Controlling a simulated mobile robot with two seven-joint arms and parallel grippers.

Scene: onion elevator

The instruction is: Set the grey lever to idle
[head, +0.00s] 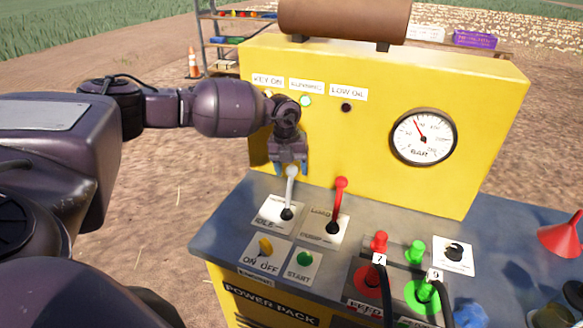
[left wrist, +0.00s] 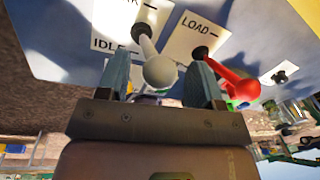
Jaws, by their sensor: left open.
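The grey lever (head: 290,192) rises from a white plate marked IDLE (head: 268,222) on the grey deck of the yellow power pack. In the left wrist view its round pale knob (left wrist: 160,72) sits between the two blue fingers, and the IDLE label (left wrist: 106,44) shows beside the shaft. The lever's exact set position is hard to tell. My right gripper is not in view.
A red lever (head: 338,205) on a LOAD plate stands just right of the grey one and close to a finger. Nearer are a yellow key switch (head: 265,247), a green START button (head: 304,259), and red and green hose couplings. The yellow panel (head: 375,95) with a gauge rises behind.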

